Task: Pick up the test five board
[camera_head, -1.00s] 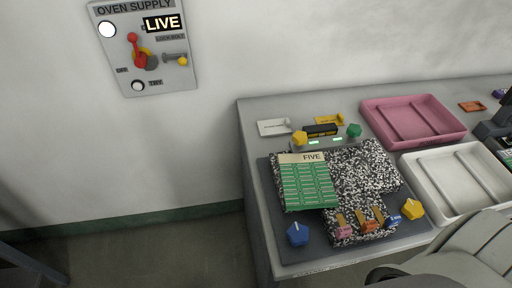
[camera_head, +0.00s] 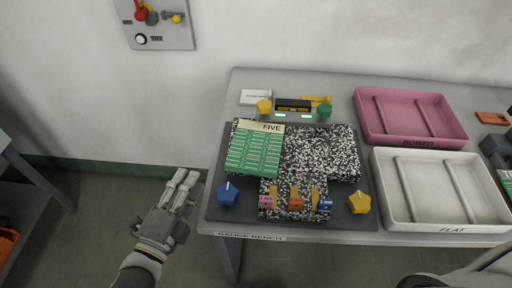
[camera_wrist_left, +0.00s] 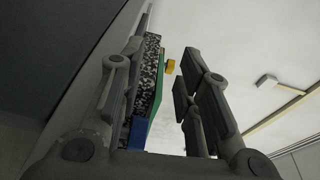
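The test five board (camera_head: 255,152) is a green panel with rows of pale marks and a cream strip reading FIVE. It lies on the left part of the black-and-white speckled block (camera_head: 320,150) on the bench. My left gripper (camera_head: 185,180) is left of the bench's front left corner, apart from the board. In the left wrist view its two fingers (camera_wrist_left: 158,90) stand apart with nothing held. The board shows edge-on there as a green strip (camera_wrist_left: 142,112) beside the speckled block (camera_wrist_left: 152,68). My right gripper is out of view.
A dark mat (camera_head: 345,212) under the block carries a blue knob (camera_head: 227,194), a yellow knob (camera_head: 360,203) and small coloured tags. A pink BOWED tray (camera_head: 450,122) and a white FLAT tray (camera_head: 384,180) stand to the right.

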